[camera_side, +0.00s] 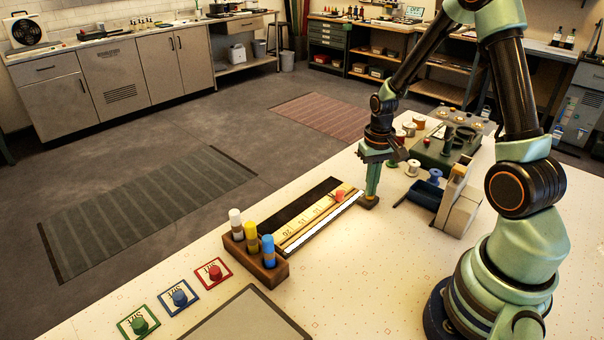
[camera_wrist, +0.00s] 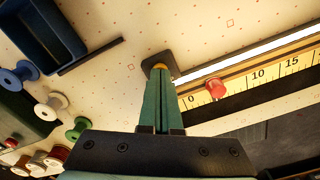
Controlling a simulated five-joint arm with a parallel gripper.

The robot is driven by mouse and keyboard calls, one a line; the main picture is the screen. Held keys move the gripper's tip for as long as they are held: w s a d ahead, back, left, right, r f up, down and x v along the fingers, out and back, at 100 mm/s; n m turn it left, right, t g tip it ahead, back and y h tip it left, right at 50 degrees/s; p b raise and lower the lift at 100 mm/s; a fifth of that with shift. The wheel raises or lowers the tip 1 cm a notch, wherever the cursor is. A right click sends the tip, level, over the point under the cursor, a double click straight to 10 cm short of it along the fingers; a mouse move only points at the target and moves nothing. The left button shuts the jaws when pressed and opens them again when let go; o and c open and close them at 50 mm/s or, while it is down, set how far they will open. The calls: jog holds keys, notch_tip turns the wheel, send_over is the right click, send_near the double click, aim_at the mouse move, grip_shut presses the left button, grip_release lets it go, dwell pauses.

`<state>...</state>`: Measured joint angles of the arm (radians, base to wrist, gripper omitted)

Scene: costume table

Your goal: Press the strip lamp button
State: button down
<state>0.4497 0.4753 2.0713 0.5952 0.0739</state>
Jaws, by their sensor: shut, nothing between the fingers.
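The strip lamp (camera_side: 322,225) is a long bar that shows bright white along the ruler's near edge; it also shows in the wrist view (camera_wrist: 245,58). At its far right end sits a small dark button block (camera_side: 369,203). The wrist view shows the block (camera_wrist: 152,63) with an orange cap partly hidden by my fingertips. My gripper (camera_side: 371,193) points down with its green fingers shut and empty. Its tips are right over the block, at the orange cap. They look in contact with it, but I cannot tell how far the cap is pressed.
A ruler (camera_side: 308,222) with a red knob (camera_side: 339,196) lies beside the lamp. A wooden rack (camera_side: 270,271) holds white, yellow and blue tubes. Red, blue and green size buttons lie front left. A blue bin (camera_side: 427,191) and thread spools stand right.

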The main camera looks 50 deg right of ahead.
jog(key=shift+r, duration=3.5)
jog(key=s+a+r+n+t, duration=0.2)
jog(key=a+r+n, duration=0.1)
jog(key=a+r, duration=0.4)
jog(key=s+a+r+n+t, duration=0.2)
jog(key=a+r+n+t, duration=0.1)
jog(key=a+r, duration=0.5)
jog(key=shift+s+a+t, duration=0.3)
jog(key=shift+s+a, duration=0.05)
jog(key=shift+a, duration=0.15)
